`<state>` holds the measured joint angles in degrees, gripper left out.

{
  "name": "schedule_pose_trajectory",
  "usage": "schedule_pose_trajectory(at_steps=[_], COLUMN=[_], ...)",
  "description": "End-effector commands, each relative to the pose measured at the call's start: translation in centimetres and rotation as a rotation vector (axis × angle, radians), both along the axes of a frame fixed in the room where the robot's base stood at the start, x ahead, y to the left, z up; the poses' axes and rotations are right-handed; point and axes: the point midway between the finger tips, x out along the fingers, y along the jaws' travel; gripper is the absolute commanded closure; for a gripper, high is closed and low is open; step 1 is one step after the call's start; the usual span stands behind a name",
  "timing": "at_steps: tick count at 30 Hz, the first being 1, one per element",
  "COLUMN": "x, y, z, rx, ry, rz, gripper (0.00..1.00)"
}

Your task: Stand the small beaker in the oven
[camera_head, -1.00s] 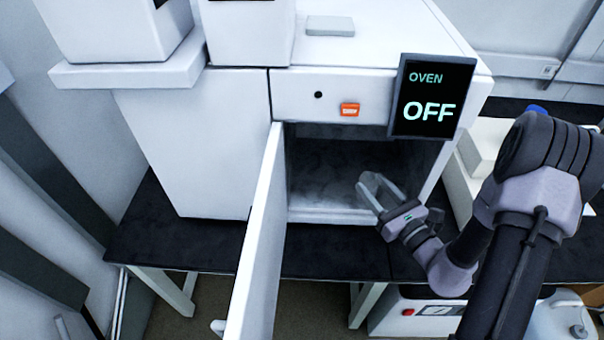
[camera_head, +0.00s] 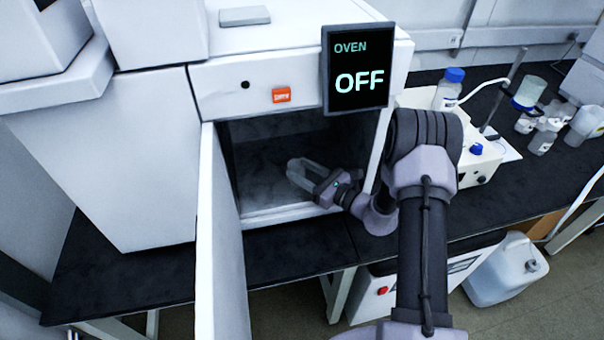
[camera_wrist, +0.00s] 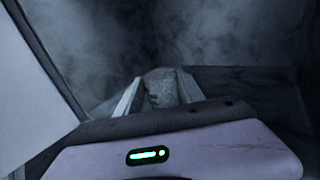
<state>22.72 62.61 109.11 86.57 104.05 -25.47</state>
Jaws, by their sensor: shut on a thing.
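The white oven (camera_head: 255,72) stands on the dark bench with its door (camera_head: 220,230) swung open toward me. Its display (camera_head: 357,68) reads OFF. My gripper (camera_head: 298,168) reaches into the lit-grey chamber through the right part of the opening, low over the floor. In the wrist view my gripper (camera_wrist: 160,78) is shut on a faint, greyish see-through thing, which I take to be the small beaker (camera_wrist: 162,90). Its outline is dim, and I cannot tell whether its base touches the oven floor.
The display overhangs the opening's top right. A white device (camera_head: 470,165), a blue-capped bottle (camera_head: 449,90) and several glass vessels stand on the bench to the right. A jug (camera_head: 506,270) sits on the floor.

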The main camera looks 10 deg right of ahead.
Motion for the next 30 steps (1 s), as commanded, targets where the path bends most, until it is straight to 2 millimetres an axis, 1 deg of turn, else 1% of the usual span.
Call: schedule_pose_trajectory(at_steps=[3,7,8,9,11,19,22,25,30], x=[0.0,0.0,0.0,0.0,0.0,0.0,-0.1,-1.5,-5.3], y=[0.0,0.0,0.0,0.0,0.0,0.0,-0.1,-1.4,-4.4], z=[0.2,-0.2,-0.2,-0.1,-0.1,-0.1,0.5,0.4,0.5], rx=[0.000,0.000,0.000,0.000,0.000,0.000,0.000,0.002,0.002], ry=[0.000,0.000,0.000,0.000,0.000,0.000,0.000,0.003,0.002], rz=[0.000,0.000,0.000,0.000,0.000,-0.001,-0.001,-0.005,-0.008], gripper=[1.00,1.00,0.53,0.45,0.33,0.33,0.33,0.33,0.33])
